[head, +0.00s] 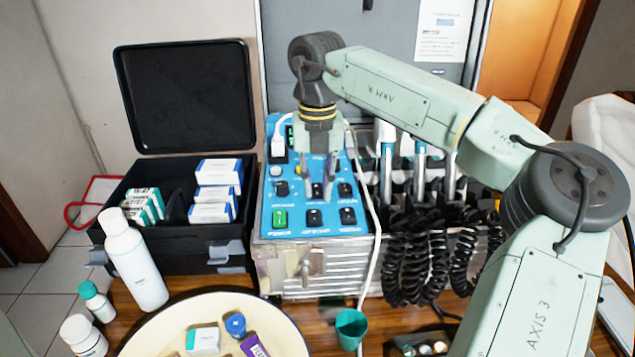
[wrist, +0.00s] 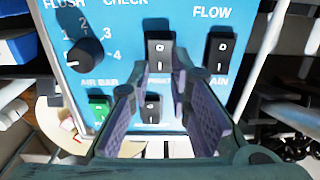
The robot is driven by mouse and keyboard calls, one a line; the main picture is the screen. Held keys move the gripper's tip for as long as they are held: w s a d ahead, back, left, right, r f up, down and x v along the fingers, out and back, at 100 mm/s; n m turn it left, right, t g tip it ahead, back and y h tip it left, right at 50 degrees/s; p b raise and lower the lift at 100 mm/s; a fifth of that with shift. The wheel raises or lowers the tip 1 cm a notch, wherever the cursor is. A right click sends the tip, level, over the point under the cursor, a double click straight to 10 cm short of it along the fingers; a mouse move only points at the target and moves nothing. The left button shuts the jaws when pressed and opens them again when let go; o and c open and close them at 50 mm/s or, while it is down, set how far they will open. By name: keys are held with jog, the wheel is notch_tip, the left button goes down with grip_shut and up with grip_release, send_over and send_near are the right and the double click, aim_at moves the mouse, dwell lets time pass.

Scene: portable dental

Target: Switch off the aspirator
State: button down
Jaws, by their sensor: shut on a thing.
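The blue control panel (head: 295,228) carries a green power switch (head: 280,218), a round knob (wrist: 86,54) and several black rocker switches. My gripper (head: 318,190) points down at its middle. In the wrist view its fingers stand on either side of the upper middle black rocker switch (wrist: 158,52), shut on it as far as I can see. A lower middle rocker switch (wrist: 150,110) shows between the fingers, nearer my palm. The labels under these switches are partly hidden or too small to read, so I cannot tell which is the aspirator's.
Dental handpieces with coiled black hoses (head: 415,262) hang right of the panel. A white cable (head: 374,245) runs down the panel's right side. An open black case (head: 180,255) with boxes stands left. A cream tray (head: 150,335), bottles and a green cup (head: 351,326) are in front.

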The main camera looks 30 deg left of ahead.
jog(key=p, duration=0.1)
jog(key=r+g+p, duration=0.1)
jog(key=p, duration=0.1)
jog(key=shift+w+a+h, duration=0.15)
jog(key=shift+h, duration=0.25)
jog(key=p, duration=0.2)
jog(key=shift+w+a+g+p, duration=0.1)
jog(key=shift+g+p, duration=0.25)
jog(key=shift+g, duration=0.05)
jog(key=shift+w+f+h+p, duration=0.1)
jog(key=shift+f+h+p, duration=0.15)
jog(key=shift+h+p, duration=0.2)
jog(key=shift+f+g, duration=0.1)
jog(key=shift+g, duration=0.2)
jog(key=c, duration=1.5)
grip_release()
